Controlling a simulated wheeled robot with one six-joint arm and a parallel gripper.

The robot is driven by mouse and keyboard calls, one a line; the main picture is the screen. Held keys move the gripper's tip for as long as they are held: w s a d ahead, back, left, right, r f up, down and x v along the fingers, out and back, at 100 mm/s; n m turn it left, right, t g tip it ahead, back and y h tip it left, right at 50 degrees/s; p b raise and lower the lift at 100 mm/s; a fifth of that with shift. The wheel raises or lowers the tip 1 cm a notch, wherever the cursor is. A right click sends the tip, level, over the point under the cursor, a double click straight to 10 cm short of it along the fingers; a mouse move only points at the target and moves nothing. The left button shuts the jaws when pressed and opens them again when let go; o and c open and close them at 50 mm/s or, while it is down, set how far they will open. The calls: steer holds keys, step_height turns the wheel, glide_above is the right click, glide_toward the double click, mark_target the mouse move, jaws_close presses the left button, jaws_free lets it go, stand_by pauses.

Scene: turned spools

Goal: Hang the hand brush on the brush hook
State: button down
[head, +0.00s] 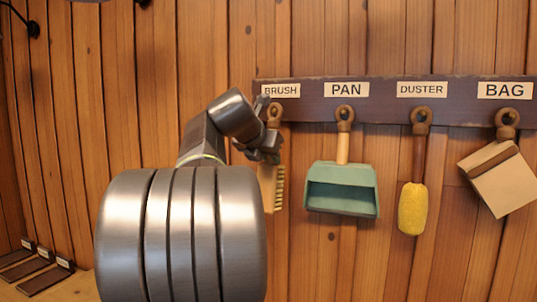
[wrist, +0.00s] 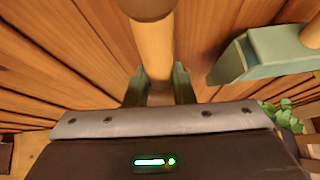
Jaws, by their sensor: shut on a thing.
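The hand brush (head: 268,187) hangs upright under the BRUSH label, with a pale wooden body and bristles facing right. Its brown top end (head: 274,112) is level with the rings on the neighbouring pegs. The brush hook is hidden behind this end and my arm, so I cannot tell whether the ring is around it. My gripper (head: 262,152) is at the handle, just below the rail. In the wrist view my gripper (wrist: 159,88) is shut on the pale handle (wrist: 152,48), with a finger on each side. The brown end (wrist: 148,8) is at the top edge there.
A dark label rail (head: 390,101) crosses the plank wall. The green dustpan (head: 342,188) hangs close right of the brush, then a yellow duster (head: 412,208) and a tan bag (head: 502,178). Dark labelled plates (head: 45,283) lie at lower left.

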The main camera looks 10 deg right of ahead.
stand_by(0.4)
steer(key=c, duration=1.2)
jaws_free()
steer(key=shift+o, duration=0.2)
steer(key=v, duration=1.4)
steer(key=shift+b, duration=0.45)
steer(key=shift+w+d+f, duration=0.1)
steer(key=shift+f, duration=0.05)
steer(key=x, duration=1.4)
steer(key=shift+p, duration=0.4)
steer(key=shift+b, duration=0.4)
steer(key=shift+v, duration=0.8)
steer(key=shift+w+d, duration=0.1)
